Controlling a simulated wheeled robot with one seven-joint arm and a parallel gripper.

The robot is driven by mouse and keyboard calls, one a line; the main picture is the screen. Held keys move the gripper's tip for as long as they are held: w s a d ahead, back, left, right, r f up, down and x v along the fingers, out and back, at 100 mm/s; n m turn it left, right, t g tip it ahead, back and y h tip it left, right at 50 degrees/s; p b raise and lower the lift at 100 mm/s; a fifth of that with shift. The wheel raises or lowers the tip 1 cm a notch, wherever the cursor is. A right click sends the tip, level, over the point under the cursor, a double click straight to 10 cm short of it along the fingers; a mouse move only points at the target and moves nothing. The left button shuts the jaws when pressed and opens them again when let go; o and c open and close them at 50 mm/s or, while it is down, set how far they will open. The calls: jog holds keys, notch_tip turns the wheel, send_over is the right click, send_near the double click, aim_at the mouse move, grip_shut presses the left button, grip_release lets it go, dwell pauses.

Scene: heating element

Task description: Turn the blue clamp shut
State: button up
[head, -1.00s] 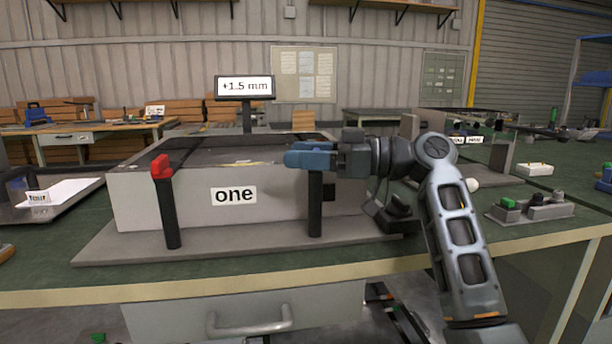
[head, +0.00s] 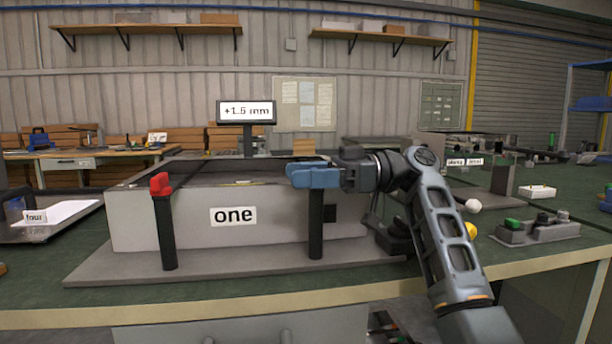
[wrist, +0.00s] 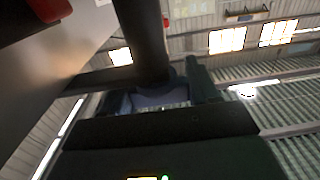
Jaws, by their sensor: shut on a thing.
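The blue clamp (head: 306,176) sits on top of a black post (head: 316,225) at the right front corner of the grey box labelled "one" (head: 135,221). My gripper (head: 330,173) reaches in from the right, level with the clamp, and is shut on it. In the wrist view, the dark fingers (wrist: 160,95) stand either side of a bluish part at the end of the black post (wrist: 142,40). The exact grip is partly hidden. A red clamp (head: 160,184) tops the left post, and its red end also shows in the wrist view (wrist: 50,8).
A display reading "+1.5 mm" (head: 246,112) stands behind the box. A small block with a green button (head: 513,224) lies on the bench to the right. A tray labelled "four" (head: 60,218) is at the left. Free bench top lies at the front right.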

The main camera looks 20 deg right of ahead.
jog(key=o, duration=1.4)
jog(key=s+d+r, duration=0.2)
jog(key=d+r, duration=0.1)
jog(key=s+d+r+p, duration=0.1)
jog(key=s+d+r, duration=0.1)
jog(key=d+r, duration=0.1)
jog(key=s+d+r+p, duration=0.1)
jog(key=d+r, duration=0.3)
jog(key=r, duration=0.1)
jog(key=shift+s, duration=0.4)
jog(key=shift+f, duration=0.15)
